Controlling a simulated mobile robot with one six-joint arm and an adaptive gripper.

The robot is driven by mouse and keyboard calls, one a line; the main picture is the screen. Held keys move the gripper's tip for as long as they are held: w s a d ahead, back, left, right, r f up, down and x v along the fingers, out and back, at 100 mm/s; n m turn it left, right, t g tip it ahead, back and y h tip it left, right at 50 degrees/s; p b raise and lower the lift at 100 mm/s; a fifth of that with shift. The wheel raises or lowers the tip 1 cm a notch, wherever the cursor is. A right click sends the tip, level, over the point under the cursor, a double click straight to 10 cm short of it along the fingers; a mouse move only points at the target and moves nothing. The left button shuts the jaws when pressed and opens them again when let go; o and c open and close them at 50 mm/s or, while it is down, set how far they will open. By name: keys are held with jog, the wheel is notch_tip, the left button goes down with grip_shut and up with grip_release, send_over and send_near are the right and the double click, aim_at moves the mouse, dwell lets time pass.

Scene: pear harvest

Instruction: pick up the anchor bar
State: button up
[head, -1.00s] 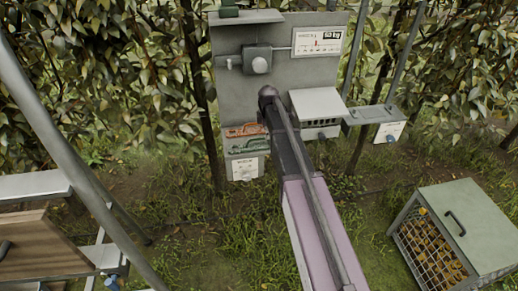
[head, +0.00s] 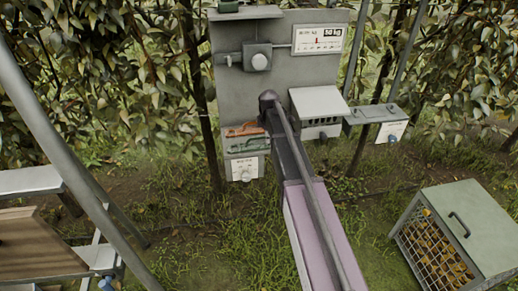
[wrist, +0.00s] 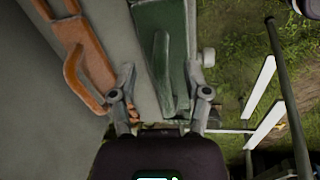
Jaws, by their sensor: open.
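Two handled bars sit side by side on the grey panel, one orange (head: 243,129) and one green (head: 247,144); I cannot tell by label which is the anchor bar. In the wrist view, the green bar (wrist: 165,70) with its raised grip lies ahead of and between my gripper's fingertips (wrist: 162,97). The fingers are apart, one on each side of the green bar's near end, and hold nothing. The orange bar (wrist: 88,60) lies left of the left finger. In the head view my gripper is hidden behind my arm.
The grey panel (head: 232,85) carries a knob box (head: 257,57), a gauge sign (head: 318,39) and a white slotted box (head: 318,106). A mesh crate (head: 485,225) stands on the grass at right. A frame with slanted poles (head: 70,160) stands at left.

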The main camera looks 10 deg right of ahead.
jog(key=shift+w+f+b, duration=0.15)
jog(key=shift+f+b, duration=0.55)
jog(key=shift+f, duration=0.3)
grip_shut()
